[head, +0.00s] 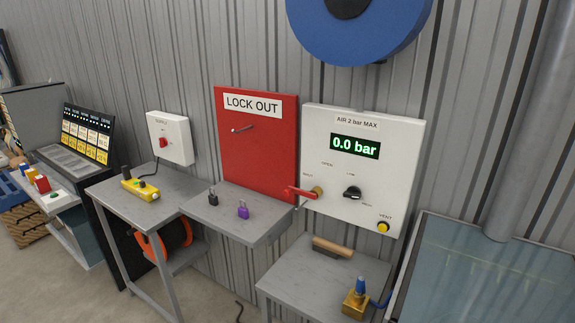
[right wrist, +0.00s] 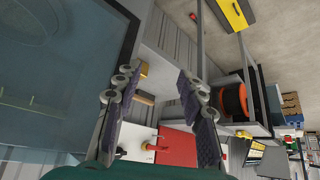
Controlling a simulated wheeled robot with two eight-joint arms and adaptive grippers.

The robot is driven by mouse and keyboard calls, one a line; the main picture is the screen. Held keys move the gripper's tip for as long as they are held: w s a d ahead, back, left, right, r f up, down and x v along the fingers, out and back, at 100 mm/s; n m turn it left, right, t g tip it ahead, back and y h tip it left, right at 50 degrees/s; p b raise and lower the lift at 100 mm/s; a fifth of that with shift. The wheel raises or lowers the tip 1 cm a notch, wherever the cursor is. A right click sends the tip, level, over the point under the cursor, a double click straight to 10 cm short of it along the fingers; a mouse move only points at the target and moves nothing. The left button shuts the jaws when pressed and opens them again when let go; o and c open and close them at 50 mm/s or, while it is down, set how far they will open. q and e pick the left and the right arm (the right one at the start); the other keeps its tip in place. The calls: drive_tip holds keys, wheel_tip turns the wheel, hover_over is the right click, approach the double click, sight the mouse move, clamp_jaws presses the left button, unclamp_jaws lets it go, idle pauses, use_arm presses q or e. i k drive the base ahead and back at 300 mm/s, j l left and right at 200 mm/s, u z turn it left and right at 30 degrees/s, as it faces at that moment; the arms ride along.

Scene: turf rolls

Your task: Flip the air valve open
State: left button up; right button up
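The air valve (head: 317,192) is a brass body with a red lever on the left side of a white wall panel (head: 386,150). The lever (head: 299,190) points left, roughly level, toward the red board's edge. OPEN is printed above the valve; a smaller label by the lever is hard to read. The panel's display (head: 355,146) reads 0.0 bar. In the right wrist view the red lever (right wrist: 152,147) shows small, well beyond my right gripper. My right gripper (right wrist: 157,78) is open, its fingers apart and nothing between them. My left gripper is in no view.
A red LOCK OUT board (head: 257,140) hangs left of the panel, above a shelf with a black padlock (head: 213,198) and a purple padlock (head: 243,210). A table (head: 300,270) below the panel holds a wood-handled tool (head: 333,247) and a brass fitting (head: 355,300). A glass-topped tank (head: 490,280) stands right.

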sight(286, 193)
drive_tip(key=i+j, duration=0.45)
drive_tip(key=j, duration=0.15)
drive_tip(key=i+j+u, duration=0.1)
drive_tip(key=i+j, duration=0.3)
drive_tip(key=j, duration=0.25)
